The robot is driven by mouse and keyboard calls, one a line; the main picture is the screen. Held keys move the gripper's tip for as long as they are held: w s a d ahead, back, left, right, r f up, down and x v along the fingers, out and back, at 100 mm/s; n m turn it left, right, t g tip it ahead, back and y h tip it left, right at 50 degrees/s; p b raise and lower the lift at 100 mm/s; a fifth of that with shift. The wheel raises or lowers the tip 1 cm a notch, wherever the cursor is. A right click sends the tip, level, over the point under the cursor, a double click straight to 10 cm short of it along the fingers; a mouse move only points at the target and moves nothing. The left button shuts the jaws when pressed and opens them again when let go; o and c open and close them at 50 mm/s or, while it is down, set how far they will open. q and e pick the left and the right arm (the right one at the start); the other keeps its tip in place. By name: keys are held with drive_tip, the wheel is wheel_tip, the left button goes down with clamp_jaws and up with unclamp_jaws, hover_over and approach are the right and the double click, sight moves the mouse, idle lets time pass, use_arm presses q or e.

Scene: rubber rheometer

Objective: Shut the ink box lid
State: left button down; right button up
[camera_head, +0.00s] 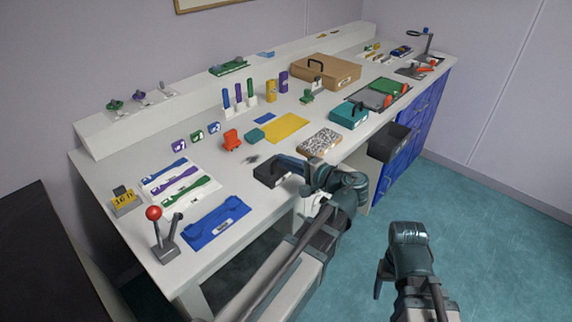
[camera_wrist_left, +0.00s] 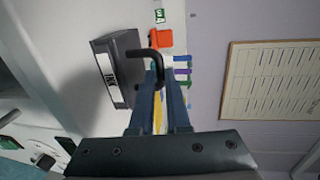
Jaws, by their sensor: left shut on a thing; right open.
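The ink box (camera_head: 268,174) is a small dark box near the front edge of the table in the head view. In the left wrist view the ink box (camera_wrist_left: 122,62) shows its white label, and a black bent handle (camera_wrist_left: 147,53) sticks out from it. My left gripper (camera_head: 290,163) is at the box's right side; in the left wrist view its blue fingers (camera_wrist_left: 158,82) are shut on the handle. The lid looks close to the box, but I cannot tell whether it is fully down. My right gripper (camera_head: 384,290) is open and empty, away from the table above the floor.
A speckled box (camera_head: 319,142) lies right of the ink box, with a yellow sheet (camera_head: 286,127) behind. A red object (camera_head: 232,139) stands behind left. A blue tray (camera_head: 216,222) lies front left. An open dark drawer (camera_head: 389,143) juts from the blue cabinet.

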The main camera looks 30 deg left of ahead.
use_arm(q)
drive_tip(key=shift+s+f, duration=0.1)
drive_tip(key=c, duration=0.9)
unclamp_jaws()
drive_tip(key=shift+d, duration=0.1)
use_arm(e)
drive_tip(key=shift+d, duration=0.1)
